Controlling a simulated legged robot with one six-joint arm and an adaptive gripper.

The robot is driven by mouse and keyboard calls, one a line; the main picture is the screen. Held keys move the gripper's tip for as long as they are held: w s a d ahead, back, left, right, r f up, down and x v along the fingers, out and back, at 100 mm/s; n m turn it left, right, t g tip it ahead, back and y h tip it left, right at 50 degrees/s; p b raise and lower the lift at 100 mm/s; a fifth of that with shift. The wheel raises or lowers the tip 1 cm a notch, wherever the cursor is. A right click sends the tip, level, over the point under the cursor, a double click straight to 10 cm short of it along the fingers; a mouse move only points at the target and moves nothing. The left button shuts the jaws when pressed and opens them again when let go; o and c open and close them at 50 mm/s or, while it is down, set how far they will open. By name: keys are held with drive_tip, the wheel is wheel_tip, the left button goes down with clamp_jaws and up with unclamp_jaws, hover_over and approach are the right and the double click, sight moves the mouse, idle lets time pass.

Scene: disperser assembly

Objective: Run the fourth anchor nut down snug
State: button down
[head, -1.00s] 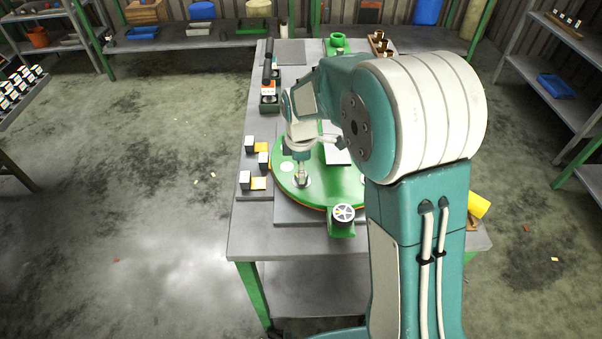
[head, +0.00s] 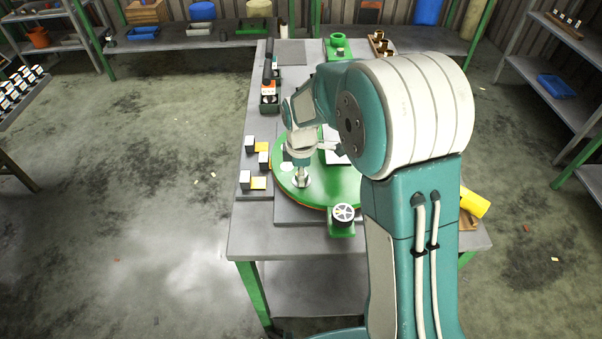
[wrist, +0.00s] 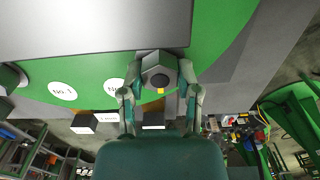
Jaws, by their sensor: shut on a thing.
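A grey hex nut (wrist: 160,72) with a dark round centre and a small yellow mark sits between the fingertips in the wrist view. My gripper (wrist: 160,82) is shut on this nut, a finger on either side. In the head view my gripper (head: 301,172) points down at a pale round seat (head: 301,182) near the left front of the green round plate (head: 335,190). Whether the nut touches the plate cannot be told. The wrist view shows a white label reading No.1 (wrist: 62,91) on the green surface and a second label (wrist: 114,87), partly covered by a finger.
A green block with a round handwheel (head: 343,213) stands in front of the plate. Small blocks (head: 246,180) stand on a grey tray to the left. A dark and orange tool (head: 268,90) stands behind.

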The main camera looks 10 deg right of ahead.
drive_tip(key=shift+m, duration=0.4)
drive_tip(key=m, duration=0.4)
drive_tip(key=shift+m, duration=0.3)
drive_tip(key=m, duration=0.4)
drive_tip(key=shift+m, duration=0.3)
drive_tip(key=m, duration=0.5)
drive_tip(key=shift+f, duration=0.1)
drive_tip(key=m, duration=0.4)
drive_tip(key=shift+m, duration=0.5)
drive_tip(key=shift+c, duration=1.6)
unclamp_jaws()
